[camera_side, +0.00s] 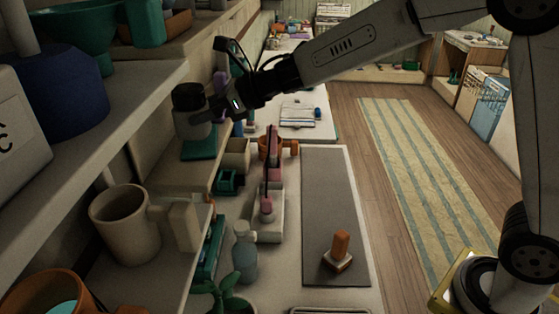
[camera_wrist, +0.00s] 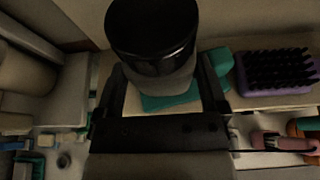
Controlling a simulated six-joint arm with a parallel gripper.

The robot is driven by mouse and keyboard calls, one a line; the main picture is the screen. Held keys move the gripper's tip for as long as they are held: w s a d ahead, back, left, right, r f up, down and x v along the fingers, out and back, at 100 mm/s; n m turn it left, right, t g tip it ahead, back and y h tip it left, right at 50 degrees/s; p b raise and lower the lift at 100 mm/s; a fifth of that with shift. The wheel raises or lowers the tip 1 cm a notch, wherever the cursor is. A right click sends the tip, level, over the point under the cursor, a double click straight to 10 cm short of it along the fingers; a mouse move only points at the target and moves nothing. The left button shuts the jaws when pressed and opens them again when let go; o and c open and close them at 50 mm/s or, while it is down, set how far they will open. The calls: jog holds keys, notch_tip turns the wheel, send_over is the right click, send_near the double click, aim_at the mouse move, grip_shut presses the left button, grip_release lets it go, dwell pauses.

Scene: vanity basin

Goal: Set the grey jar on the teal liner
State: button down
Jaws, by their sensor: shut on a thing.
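The grey jar (camera_side: 192,128) has a black lid and stands upright between the fingers of my gripper (camera_side: 205,110). The wrist view shows the jar (camera_wrist: 165,80) from above, with a finger on each side; my gripper (camera_wrist: 162,85) is shut on it. The teal liner (camera_side: 201,152) lies on the shelf directly under and in front of the jar. Part of the liner (camera_wrist: 170,103) also shows below the jar in the wrist view. The jar hides the rest of it. I cannot tell whether the jar's base touches the liner.
A purple brush with dark bristles (camera_wrist: 277,72) lies on the shelf to the right in the wrist view. A beige mug (camera_side: 125,225) stands on the near shelf. A wooden-handled stamp (camera_side: 340,250) stands on the grey mat (camera_side: 322,195) below. Shelf boards rise at the left.

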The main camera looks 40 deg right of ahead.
aim_at(201, 88)
jog(key=shift+f, duration=0.75)
dwell(1.3)
jog(key=shift+r, duration=0.2)
jog(key=shift+r, duration=2.8)
jog(key=s+d+f+m+t+h, duration=0.1)
jog(key=s+d+f+m+h, duration=0.2)
jog(key=d+f, duration=0.3)
jog(key=s+d+f+m+t+h, duration=0.2)
jog(key=s+d+f, duration=0.3)
jog(key=d, duration=0.7)
jog(key=shift+d+f+m+t+h, duration=0.2)
jog(key=shift+f+m+t+h, duration=0.15)
jog(key=shift+f, duration=0.4)
